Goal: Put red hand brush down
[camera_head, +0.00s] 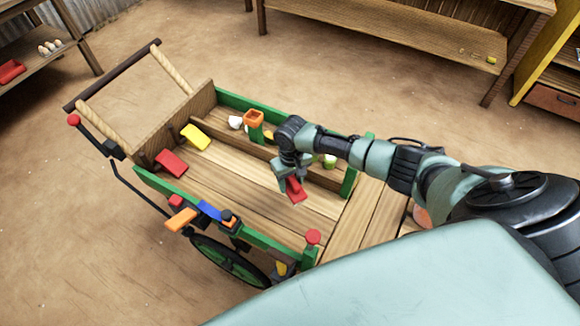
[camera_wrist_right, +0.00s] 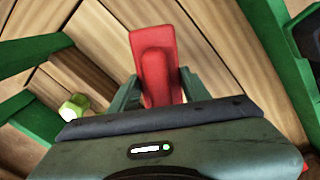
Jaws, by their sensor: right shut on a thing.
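The red hand brush (camera_head: 295,190) is in my right gripper (camera_head: 284,180), over the near right part of the wooden cart's bed (camera_head: 225,185). In the right wrist view the brush (camera_wrist_right: 155,65) points away from me between the two fingers of my right gripper (camera_wrist_right: 158,90), which are shut on it. I cannot tell whether its lower end touches the boards. My left gripper is not in view.
A red block (camera_head: 171,163) and a yellow block (camera_head: 195,137) lie at the cart's handle end. The middle boards are clear.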

